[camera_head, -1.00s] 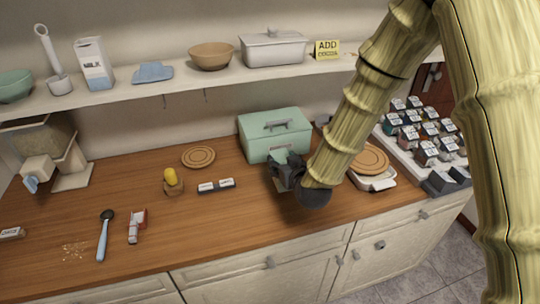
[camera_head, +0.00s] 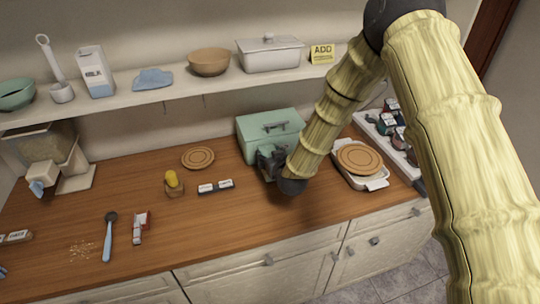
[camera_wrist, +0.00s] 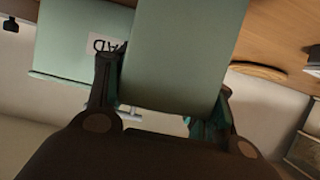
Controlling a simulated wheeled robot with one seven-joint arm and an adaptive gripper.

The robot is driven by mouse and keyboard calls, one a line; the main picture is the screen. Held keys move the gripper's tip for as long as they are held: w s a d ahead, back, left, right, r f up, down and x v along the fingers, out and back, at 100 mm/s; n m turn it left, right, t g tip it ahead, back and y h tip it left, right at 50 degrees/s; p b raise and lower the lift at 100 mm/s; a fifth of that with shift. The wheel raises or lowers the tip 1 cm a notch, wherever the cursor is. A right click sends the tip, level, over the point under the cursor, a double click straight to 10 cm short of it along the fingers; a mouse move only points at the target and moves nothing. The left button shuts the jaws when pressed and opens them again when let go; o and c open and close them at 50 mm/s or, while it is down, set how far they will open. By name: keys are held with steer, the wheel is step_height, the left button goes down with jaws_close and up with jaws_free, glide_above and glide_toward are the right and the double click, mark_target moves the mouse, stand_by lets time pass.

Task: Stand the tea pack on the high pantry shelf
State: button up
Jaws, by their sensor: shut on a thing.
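My gripper (camera_head: 268,160) is low over the counter, right in front of the mint-green bin on the counter. In the wrist view its fingers (camera_wrist: 165,100) are shut on the sides of a plain green pack (camera_wrist: 185,50), which I take to be the tea pack. The pack's far end runs out of that picture. In the head view the gripper and bin make it hard to pick out. The high shelf (camera_head: 200,86) runs along the wall above the counter.
The green bin (camera_head: 285,142) is close behind my gripper; its label shows partly in the wrist view. The shelf holds a milk carton (camera_head: 94,72), blue cloth (camera_head: 153,79), wooden bowl (camera_head: 209,62), white lidded dish (camera_head: 269,54) and yellow sign (camera_head: 322,54). Small gaps separate them.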

steer(key=shift+f, duration=0.25)
steer(key=shift+f, duration=0.15)
steer(key=o, duration=1.3)
